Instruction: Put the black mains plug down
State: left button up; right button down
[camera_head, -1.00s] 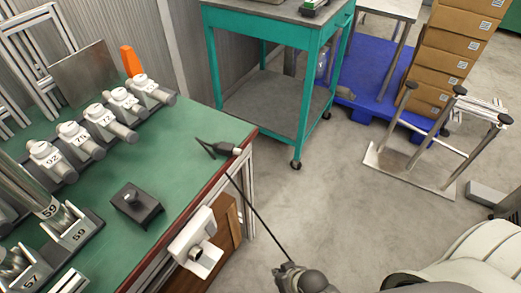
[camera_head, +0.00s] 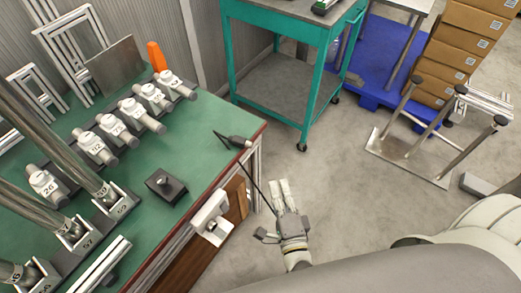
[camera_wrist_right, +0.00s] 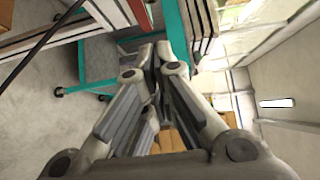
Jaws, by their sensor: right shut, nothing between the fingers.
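The black mains plug (camera_head: 238,141) lies on the green bench top (camera_head: 205,122), close to its red-edged far right corner. Its black cord hangs over the bench edge, and a dark cord also crosses the upper left of the right wrist view (camera_wrist_right: 45,35). My right gripper (camera_head: 279,184) is shut and empty, out over the floor to the right of the bench and apart from the plug. Its closed fingers also show in the wrist view (camera_wrist_right: 158,52). My left gripper is not in view.
Several numbered grey holders (camera_head: 92,146) and a small black block (camera_head: 166,185) stand on the bench. A white bracket (camera_head: 211,215) juts from the bench side. A teal cart (camera_head: 318,85) and a metal stand (camera_head: 418,150) are beyond. The floor between is clear.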

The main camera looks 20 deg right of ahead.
aim_at(243, 143)
jog(key=w+a+p, duration=0.1)
jog(key=w, duration=1.1)
jog(key=shift+w+a+p, duration=0.2)
jog(key=shift+w+p, duration=0.1)
